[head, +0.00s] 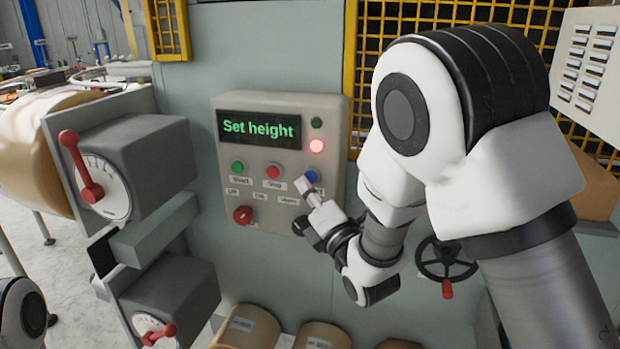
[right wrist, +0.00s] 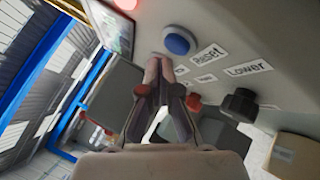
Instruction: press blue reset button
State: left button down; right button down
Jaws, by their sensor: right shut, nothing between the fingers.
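The blue reset button (head: 311,176) is on the grey control panel (head: 335,120), at the right end of a row with a green and a red button. In the right wrist view the blue button (right wrist: 178,42) stands beside a label reading "Reset". My right gripper (head: 304,187) is shut and empty, its fingertips just below and left of the blue button. In the right wrist view the closed fingertips (right wrist: 160,60) are close to the button's edge; I cannot tell whether they touch. My left gripper is not in view.
The panel display (head: 260,128) reads "Set height", with a red lamp (head: 316,146) lit beside it. A red knob (head: 243,215) and a black knob (right wrist: 240,103) sit low on the panel. Lever boxes (head: 135,160) stand at left, a handwheel (head: 446,261) at lower right.

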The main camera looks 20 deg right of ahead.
dwell(0.8)
jog(key=shift+w+d+b, duration=0.25)
jog(key=shift+w+b, duration=0.05)
jog(key=shift+w, duration=0.05)
jog(key=shift+w+d, duration=0.2)
jog(key=shift+w, duration=0.15)
dwell(0.7)
jog(key=shift+s+b, duration=0.1)
jog(key=shift+b, duration=0.2)
jog(key=shift+s+a+b, duration=0.3)
jog(key=shift+s+a, duration=0.15)
jog(key=shift+s, duration=0.2)
